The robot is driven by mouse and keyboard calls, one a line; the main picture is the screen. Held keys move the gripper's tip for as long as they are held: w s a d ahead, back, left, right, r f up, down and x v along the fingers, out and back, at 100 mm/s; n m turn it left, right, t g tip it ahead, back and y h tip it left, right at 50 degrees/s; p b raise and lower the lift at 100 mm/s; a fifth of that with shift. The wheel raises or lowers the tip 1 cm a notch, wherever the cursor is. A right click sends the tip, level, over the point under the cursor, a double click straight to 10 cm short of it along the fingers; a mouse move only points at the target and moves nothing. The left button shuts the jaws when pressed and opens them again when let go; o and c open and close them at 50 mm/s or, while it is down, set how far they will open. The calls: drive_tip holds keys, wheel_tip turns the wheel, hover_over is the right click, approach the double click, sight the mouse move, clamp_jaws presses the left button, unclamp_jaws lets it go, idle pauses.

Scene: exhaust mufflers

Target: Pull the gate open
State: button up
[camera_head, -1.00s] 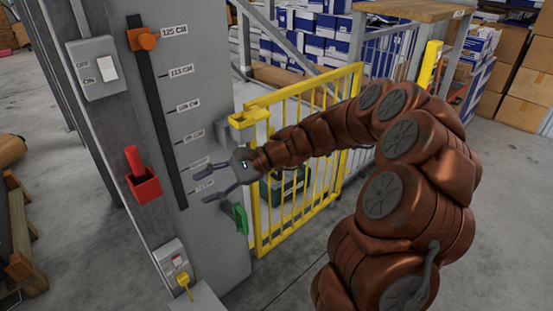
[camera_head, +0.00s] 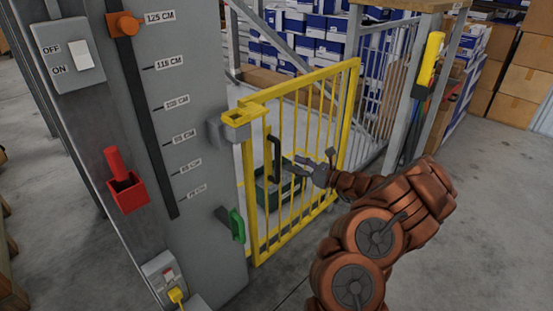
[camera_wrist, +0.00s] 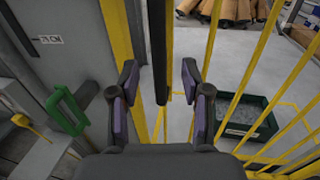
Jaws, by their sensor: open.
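The yellow barred gate (camera_head: 320,120) stands beside the grey post, and looks closed against it. Its black vertical handle (camera_head: 274,160) is on the post side. My gripper (camera_head: 291,167) is at the handle's right in the head view. In the wrist view my gripper (camera_wrist: 161,85) is open, with one finger on each side of the black handle (camera_wrist: 160,45). The fingers look apart from the handle; I cannot tell how deep it sits between them. A green lever (camera_head: 237,225) is on the post below the gate's top corner; the green lever (camera_wrist: 66,108) also shows at left in the wrist view.
The grey post (camera_head: 190,110) carries a height scale, a switch box (camera_head: 68,60) and a red handle in a holder (camera_head: 127,192). A green crate (camera_head: 268,192) stands behind the gate. Bare floor (camera_head: 440,240) lies to the right.

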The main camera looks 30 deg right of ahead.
sight(278, 157)
drive_tip(key=x, duration=0.7)
drive_tip(key=shift+w+a, duration=0.2)
drive_tip(key=shift+w, duration=0.05)
clamp_jaws()
idle(0.5)
